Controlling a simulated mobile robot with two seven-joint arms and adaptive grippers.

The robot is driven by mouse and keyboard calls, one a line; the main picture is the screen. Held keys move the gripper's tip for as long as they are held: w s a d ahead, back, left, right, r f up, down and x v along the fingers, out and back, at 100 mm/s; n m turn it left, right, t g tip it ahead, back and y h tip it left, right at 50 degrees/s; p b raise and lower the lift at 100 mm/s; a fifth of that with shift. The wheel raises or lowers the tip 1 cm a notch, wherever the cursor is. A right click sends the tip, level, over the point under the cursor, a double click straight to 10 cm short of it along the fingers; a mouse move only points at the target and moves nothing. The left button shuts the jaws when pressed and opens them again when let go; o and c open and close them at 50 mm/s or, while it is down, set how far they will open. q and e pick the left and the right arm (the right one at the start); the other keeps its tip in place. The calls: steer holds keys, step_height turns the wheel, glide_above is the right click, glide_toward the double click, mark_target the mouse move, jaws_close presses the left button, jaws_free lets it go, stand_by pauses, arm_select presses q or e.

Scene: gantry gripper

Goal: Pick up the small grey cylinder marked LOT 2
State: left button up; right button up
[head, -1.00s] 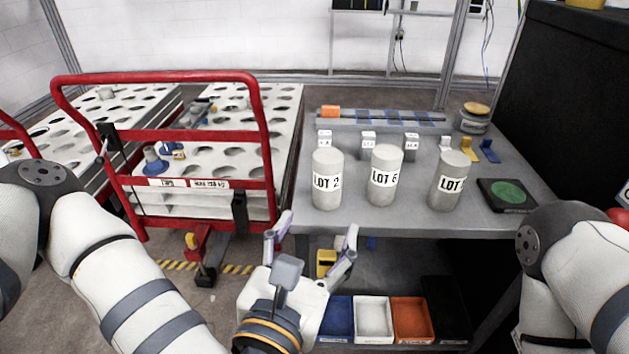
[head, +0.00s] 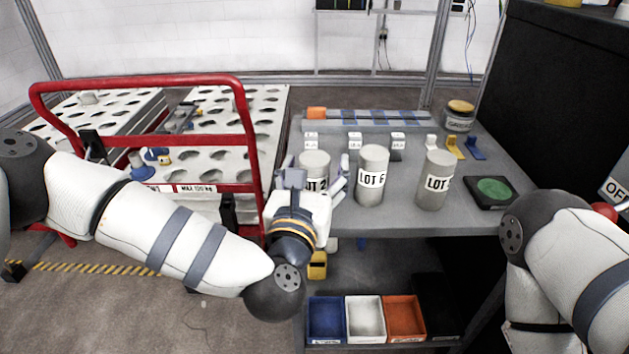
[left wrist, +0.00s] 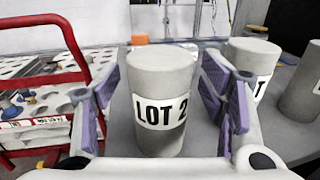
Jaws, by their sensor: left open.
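The small grey cylinder marked LOT 2 (head: 315,163) stands upright at the left front of the grey table. In the head view my left gripper partly hides its lower part. In the left wrist view the LOT 2 cylinder (left wrist: 161,83) stands between the open fingers, its label facing me. My left gripper (head: 309,178) is open, with purple-padded fingers (left wrist: 163,105) on either side of the cylinder. Gaps show between pads and cylinder in the wrist view. My right gripper is out of view; only my right arm shows.
The LOT 6 cylinder (head: 371,177) stands close to the right, with another LOT cylinder (head: 434,181) beyond it. A red-railed cart (head: 253,140) is close on the left. Small labelled blocks (head: 354,141) stand behind. Coloured bins (head: 365,318) sit on the lower shelf.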

arm_select(q)
jaws_close()
steer(key=shift+r, duration=0.1)
